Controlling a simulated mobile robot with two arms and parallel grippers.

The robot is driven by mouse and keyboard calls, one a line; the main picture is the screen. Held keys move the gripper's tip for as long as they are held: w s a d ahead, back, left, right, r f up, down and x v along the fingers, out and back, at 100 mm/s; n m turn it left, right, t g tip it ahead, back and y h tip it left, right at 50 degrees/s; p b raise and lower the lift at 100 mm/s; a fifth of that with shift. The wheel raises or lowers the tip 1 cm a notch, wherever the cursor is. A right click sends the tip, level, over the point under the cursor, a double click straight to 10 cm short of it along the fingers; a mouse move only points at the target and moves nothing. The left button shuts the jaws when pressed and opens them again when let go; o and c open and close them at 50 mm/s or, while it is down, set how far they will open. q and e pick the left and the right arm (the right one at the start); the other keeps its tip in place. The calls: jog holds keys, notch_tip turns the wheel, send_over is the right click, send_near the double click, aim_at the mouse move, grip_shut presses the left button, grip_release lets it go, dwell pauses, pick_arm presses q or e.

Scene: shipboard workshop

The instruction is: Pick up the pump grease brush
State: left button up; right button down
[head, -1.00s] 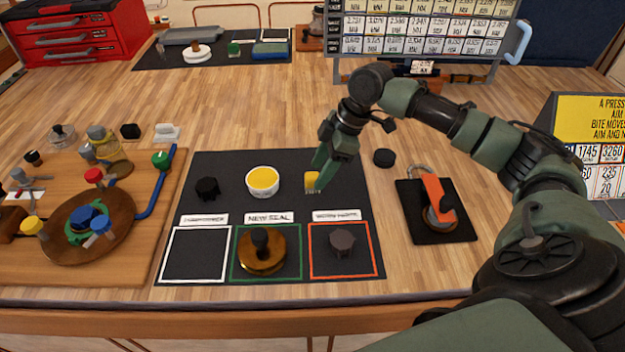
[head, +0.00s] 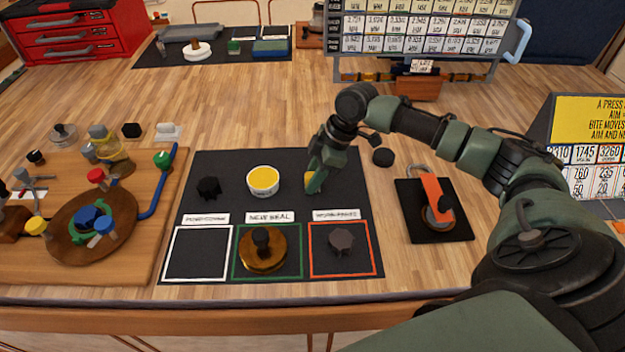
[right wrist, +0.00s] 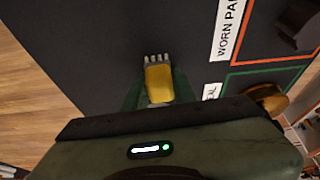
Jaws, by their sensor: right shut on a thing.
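The pump grease brush shows as a yellow block with pale bristles (right wrist: 158,82) in the right wrist view, between the fingers of my right gripper (right wrist: 155,100). In the head view only a bit of the yellow brush (head: 309,179) shows, low over the black mat (head: 225,167). My right gripper (head: 314,182) is shut on it, and the fingers hide most of it. I cannot tell whether the brush touches the mat. My left gripper is not in view.
A tub with yellow contents (head: 263,181) stands left of the gripper. A black knob (head: 209,188) is farther left. Labelled squares in front hold a brass part (head: 262,250) and a dark part (head: 341,242). An orange-handled tool (head: 436,198) lies right.

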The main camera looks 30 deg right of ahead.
aim_at(312, 174)
jog(key=shift+r, duration=0.6)
notch_tip(312, 174, up, 19)
jog(key=b, duration=0.2)
jog(key=shift+b, duration=0.35)
jog(key=c, duration=1.7)
grip_release()
jog(key=shift+f, duration=0.1)
jog(key=shift+c, duration=0.2)
grip_shut()
